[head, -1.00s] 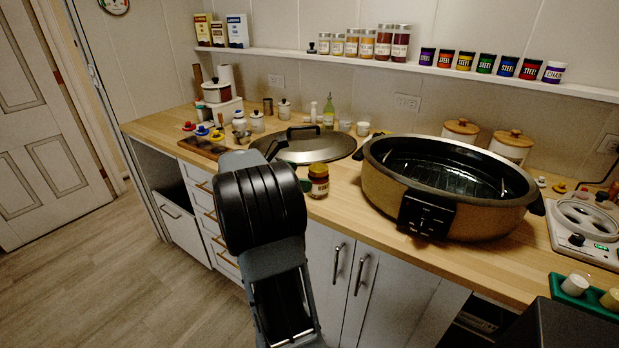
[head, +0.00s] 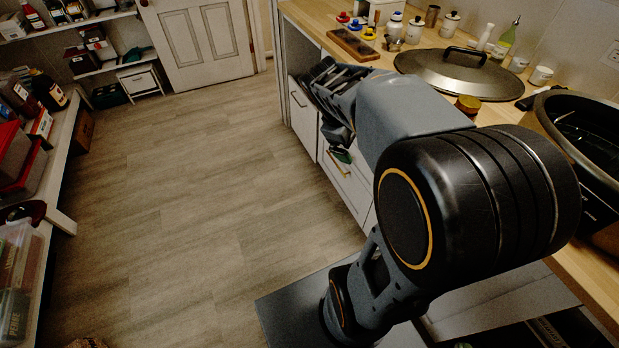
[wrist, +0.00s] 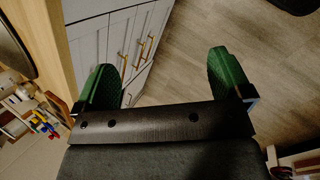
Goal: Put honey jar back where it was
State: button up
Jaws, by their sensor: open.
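A small jar (head: 467,105) with a gold-brown lid, which looks like the honey jar, stands on the wooden counter (head: 312,22) in front of the large pan lid. My arm hides most of its body in the head view. My gripper (wrist: 165,80) is open, and nothing shows between its two green fingers in the wrist view. In the head view, one green finger (head: 342,155) shows beside the cabinet drawers, lower than the counter top and apart from the jar. The jar cannot be made out in the wrist view.
A large pan lid (head: 460,72) and a black-rimmed electric pan (head: 575,130) take up counter space near the jar. A wooden spice tray (head: 353,44) and small containers sit farther back. Stocked shelves (head: 62,150) line the left side. The floor (head: 190,200) between is clear.

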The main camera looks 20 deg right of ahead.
jog(key=s+a+f+m+t+y, duration=0.1)
jog(key=s+a+m+y, duration=0.1)
jog(key=a, duration=0.5)
jog(key=s+a+f+m+t+y, duration=0.2)
jog(key=a+m+y, duration=0.1)
jog(key=a, duration=0.4)
jog(key=shift+s+f+m+t, duration=0.25)
jog(key=shift+m+t, duration=0.05)
jog(key=shift+m, duration=0.2)
